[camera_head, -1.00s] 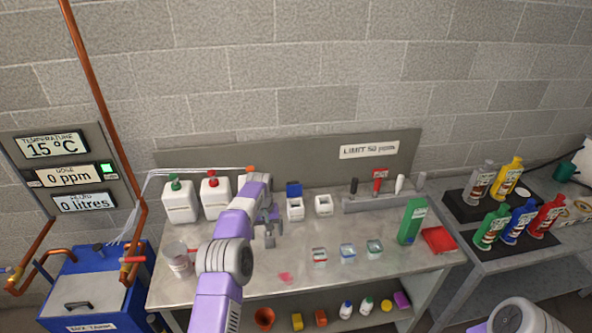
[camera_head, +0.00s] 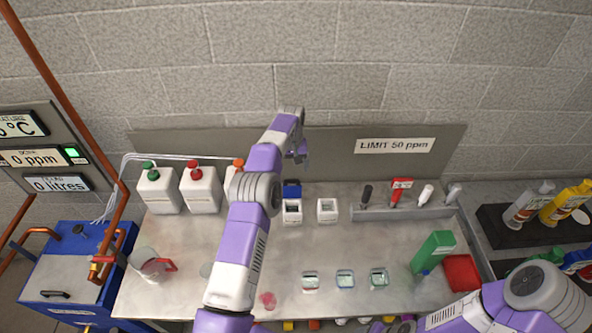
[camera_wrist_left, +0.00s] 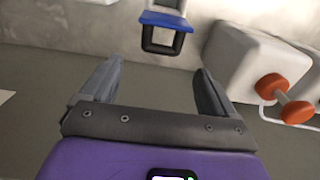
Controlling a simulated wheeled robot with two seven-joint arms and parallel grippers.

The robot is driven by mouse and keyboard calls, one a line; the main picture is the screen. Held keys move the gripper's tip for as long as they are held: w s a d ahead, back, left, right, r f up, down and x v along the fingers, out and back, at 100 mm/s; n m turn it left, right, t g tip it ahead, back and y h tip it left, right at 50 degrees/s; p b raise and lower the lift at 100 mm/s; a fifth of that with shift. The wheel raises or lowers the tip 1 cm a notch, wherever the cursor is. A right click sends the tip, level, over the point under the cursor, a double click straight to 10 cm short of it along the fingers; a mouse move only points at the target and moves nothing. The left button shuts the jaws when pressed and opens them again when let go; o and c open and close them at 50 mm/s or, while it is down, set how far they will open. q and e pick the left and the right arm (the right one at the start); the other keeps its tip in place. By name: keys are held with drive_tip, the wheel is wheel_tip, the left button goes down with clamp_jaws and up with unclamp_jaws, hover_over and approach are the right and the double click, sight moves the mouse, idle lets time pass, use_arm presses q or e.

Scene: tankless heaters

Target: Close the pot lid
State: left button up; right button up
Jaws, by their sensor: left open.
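A small white pot (camera_head: 292,213) stands on the bench in the head view. Its blue lid (camera_head: 292,190) is raised at the back edge, and the square mouth is uncovered. The pot's blue lid also shows at the top of the left wrist view (camera_wrist_left: 168,20), beyond the fingertips. My left gripper (camera_head: 298,150) is above and behind the pot near the back panel, apart from it. In the left wrist view its two fingers are spread with nothing between them. My right arm enters at lower right; its gripper (camera_head: 398,325) is cut off by the bottom edge.
A second white pot (camera_head: 327,210) stands to the right. White canisters (camera_head: 200,190) stand left, one with an orange cap near the left arm. The bench middle is mostly clear.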

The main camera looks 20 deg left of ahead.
sight(292, 181)
use_arm(q)
drive_tip(key=f, duration=0.5)
drive_tip(key=shift+s+f, duration=0.1)
drive_tip(key=shift+s, duration=0.1)
drive_tip(key=shift+w+f, duration=0.1)
drive_tip(key=shift+f, duration=0.35)
drive_tip(key=shift+c, duration=0.4)
drive_tip(key=c, duration=1.4)
